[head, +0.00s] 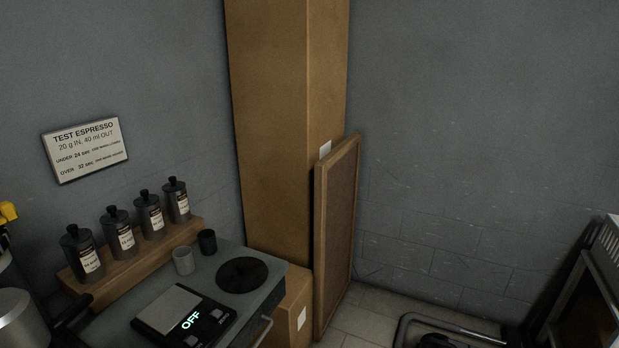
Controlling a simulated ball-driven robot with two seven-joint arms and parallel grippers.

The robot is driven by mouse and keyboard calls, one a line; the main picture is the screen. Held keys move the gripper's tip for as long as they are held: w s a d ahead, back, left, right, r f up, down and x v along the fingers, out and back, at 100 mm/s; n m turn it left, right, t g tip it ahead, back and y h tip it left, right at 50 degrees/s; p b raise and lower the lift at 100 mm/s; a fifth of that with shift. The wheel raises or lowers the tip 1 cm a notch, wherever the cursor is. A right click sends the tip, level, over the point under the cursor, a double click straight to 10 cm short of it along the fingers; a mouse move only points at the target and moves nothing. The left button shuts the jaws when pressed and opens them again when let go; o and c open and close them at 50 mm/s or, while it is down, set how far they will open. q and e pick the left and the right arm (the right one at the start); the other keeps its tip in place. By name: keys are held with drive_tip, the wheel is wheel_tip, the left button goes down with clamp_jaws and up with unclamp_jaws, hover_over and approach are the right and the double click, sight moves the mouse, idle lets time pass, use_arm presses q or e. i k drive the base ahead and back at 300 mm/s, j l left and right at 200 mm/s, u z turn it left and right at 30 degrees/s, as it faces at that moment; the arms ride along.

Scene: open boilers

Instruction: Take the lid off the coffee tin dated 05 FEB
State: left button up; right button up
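Several dark coffee tins with black knobbed lids and pale labels stand in a row on a wooden riser (132,266) at the left. From left to right there is the front-left tin (82,252), a second tin (119,233), a third tin (149,215) and the far-right tin (177,200). All of them have their lids on. The dates on the labels are too small to read surely, so I cannot tell which one is 05 FEB. Neither of my grippers shows clearly in the head view.
A grey counter (230,302) holds a scale reading OFF (183,314), a black round mat (243,275), a grey cup (183,260) and a dark cup (207,241). A framed board (337,235) leans by tall cardboard (270,130).

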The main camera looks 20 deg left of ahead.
sight(146, 199)
drive_tip(key=i+l, duration=0.1)
drive_tip(key=i, duration=0.75)
drive_tip(key=u, duration=0.45)
drive_tip(key=i+l+u, duration=0.1)
drive_tip(key=u, duration=0.8)
drive_tip(key=l+u, duration=0.15)
drive_tip(key=u, duration=0.3)
drive_tip(key=i+l+u, duration=0.1)
drive_tip(key=u, duration=0.35)
